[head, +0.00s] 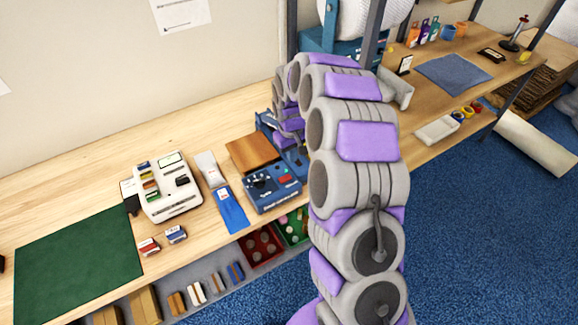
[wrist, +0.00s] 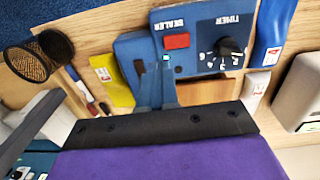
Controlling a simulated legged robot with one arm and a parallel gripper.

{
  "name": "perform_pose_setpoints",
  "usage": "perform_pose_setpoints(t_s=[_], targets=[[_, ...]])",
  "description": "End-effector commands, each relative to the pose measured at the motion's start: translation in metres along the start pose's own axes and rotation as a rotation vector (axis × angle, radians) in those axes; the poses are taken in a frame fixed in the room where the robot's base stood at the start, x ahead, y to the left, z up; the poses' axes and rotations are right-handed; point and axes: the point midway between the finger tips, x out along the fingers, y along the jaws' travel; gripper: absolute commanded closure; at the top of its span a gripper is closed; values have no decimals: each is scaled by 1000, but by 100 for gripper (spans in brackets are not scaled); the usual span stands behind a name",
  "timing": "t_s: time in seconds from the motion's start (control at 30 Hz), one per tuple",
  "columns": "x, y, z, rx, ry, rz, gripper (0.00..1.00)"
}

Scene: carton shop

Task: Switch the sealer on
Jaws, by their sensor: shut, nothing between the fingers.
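The sealer (head: 272,201) is a blue machine on the wooden bench, with a front panel and a brown board behind it. In the wrist view its panel (wrist: 200,62) is upside down, with a red switch (wrist: 176,41) by the word SEALER and a black timer knob (wrist: 227,47). I cannot tell whether the switch is on or off. My gripper (wrist: 166,62) is shut and empty, its tips appearing close to the red switch; contact cannot be told. In the head view my arm hides part of the sealer, and the fingertips are not clear.
A green mat (head: 75,262) is at the far left. A black mesh cup (wrist: 28,62) and yellow packet (wrist: 108,78) show in the wrist view.

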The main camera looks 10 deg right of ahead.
Motion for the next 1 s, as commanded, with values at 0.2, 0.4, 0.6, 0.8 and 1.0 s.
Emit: perform_pose_setpoints(t_s=[0.2, 0.4, 0.6, 0.8, 1.0], targets=[[-43, 8, -2, 0, 9, 4, 99], [-54, -5, -4, -168, -8, 37, 80], [-63, -49, -6, -750, -90, 150, 61], [-70, -84, -4, -1294, -210, 239, 49], [-74, -96, -4, -1539, -276, 274, 49]])
